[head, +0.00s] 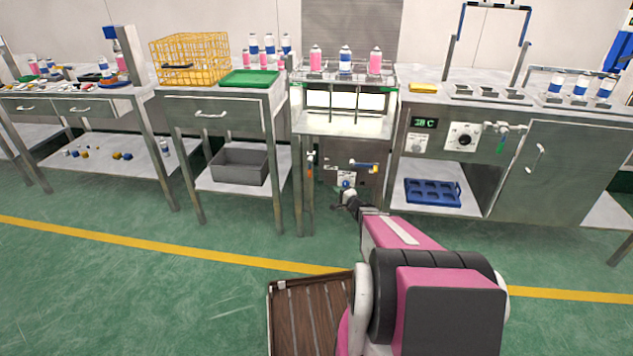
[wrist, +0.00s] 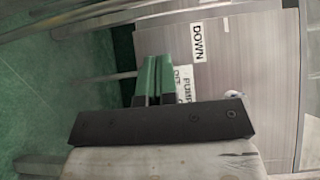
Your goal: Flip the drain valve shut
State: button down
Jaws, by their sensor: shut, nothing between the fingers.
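My gripper (head: 345,200) is low in front of the grey panel of the middle station, beside a small blue knob (head: 347,184). In the wrist view its two green fingers (wrist: 154,78) are shut side by side with nothing between them. A lever with a yellow and blue handle (head: 364,167) lies roughly level on that panel, above my gripper. A valve with a hanging green handle (head: 501,144) is on the right bench. An orange-handled lever (head: 310,167) hangs at the middle station's left leg. No readable label shows which one is the drain valve.
The wrist view shows a "DOWN" label (wrist: 198,42) and a partly hidden label (wrist: 184,82) on the panel. A grey bin (head: 240,168) stands on the left shelf, a blue rack (head: 433,192) on the right one. The green floor in front is mostly clear.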

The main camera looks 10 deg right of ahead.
aim_at(310, 167)
jog(key=shift+w, duration=0.1)
jog(key=x, duration=0.9)
jog(key=shift+w+a, duration=0.1)
jog(key=shift+w, duration=0.1)
jog(key=shift+w+a, duration=0.25)
jog(key=shift+a, duration=0.45)
jog(key=shift+w+a, duration=0.3)
jog(key=shift+a, duration=0.35)
jog(key=shift+w+a, duration=0.25)
jog(key=shift+a, duration=0.45)
